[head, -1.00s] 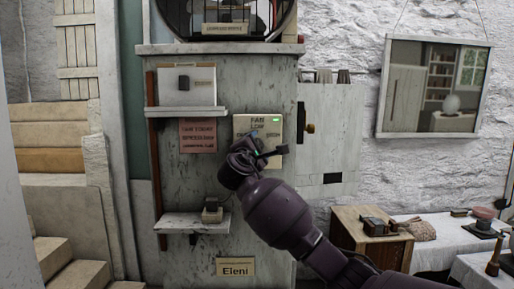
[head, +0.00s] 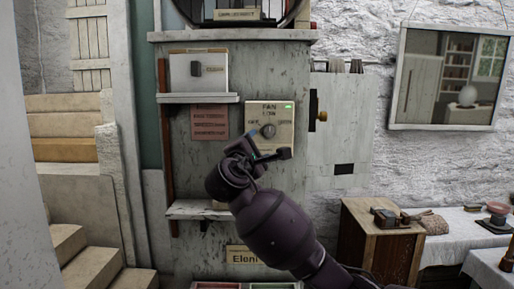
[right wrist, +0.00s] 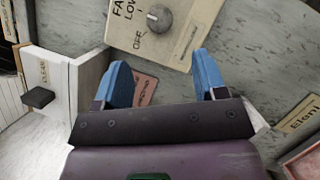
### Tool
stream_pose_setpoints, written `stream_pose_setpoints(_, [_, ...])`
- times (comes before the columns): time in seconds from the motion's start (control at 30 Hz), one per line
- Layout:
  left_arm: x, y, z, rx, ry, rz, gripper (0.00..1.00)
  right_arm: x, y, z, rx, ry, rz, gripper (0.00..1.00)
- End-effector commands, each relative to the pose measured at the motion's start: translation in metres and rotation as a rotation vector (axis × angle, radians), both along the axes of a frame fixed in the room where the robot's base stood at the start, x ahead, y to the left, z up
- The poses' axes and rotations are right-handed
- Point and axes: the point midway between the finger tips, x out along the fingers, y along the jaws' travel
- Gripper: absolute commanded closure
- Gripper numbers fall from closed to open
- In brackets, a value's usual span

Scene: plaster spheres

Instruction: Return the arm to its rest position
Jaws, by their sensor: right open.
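My right gripper (head: 262,147) is in front of the grey panel, just below the knob of the fan control plate. In the right wrist view its two blue fingers (right wrist: 164,82) are apart with nothing between them. My right arm comes up from the lower right. My left gripper is not in view.
A shelf (head: 197,98) with a white box (head: 214,72) is left of the plate. A lower shelf (head: 190,209) is partly hidden by my arm. A reddish sign (head: 209,122) hangs between them. A wooden cabinet (head: 405,250) and white-covered tables (head: 452,222) stand at right.

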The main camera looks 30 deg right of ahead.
Motion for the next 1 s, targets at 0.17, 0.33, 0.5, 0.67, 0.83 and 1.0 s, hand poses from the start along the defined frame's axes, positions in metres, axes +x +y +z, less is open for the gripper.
stream_pose_setpoints(0.17, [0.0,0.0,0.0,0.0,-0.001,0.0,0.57,0.0,0.0,0.0,0.0,0.0,0.0,0.35])
stream_pose_setpoints(0.33, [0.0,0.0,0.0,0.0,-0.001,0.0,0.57,0.0,0.0,0.0,0.002,-0.003,0.001,0.35])
stream_pose_setpoints(0.5, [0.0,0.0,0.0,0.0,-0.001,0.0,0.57,0.004,0.004,0.004,0.045,-0.092,0.056,0.35])
stream_pose_setpoints(0.67, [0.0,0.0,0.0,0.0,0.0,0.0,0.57,0.02,0.025,0.013,0.147,-0.252,0.271,0.35])
stream_pose_setpoints(0.83, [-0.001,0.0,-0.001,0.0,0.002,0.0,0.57,0.032,0.057,0.016,0.306,-0.381,0.53,0.35])
stream_pose_setpoints(1.0, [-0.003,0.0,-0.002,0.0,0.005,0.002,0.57,0.039,0.085,-0.025,0.54,-0.433,0.755,0.35])
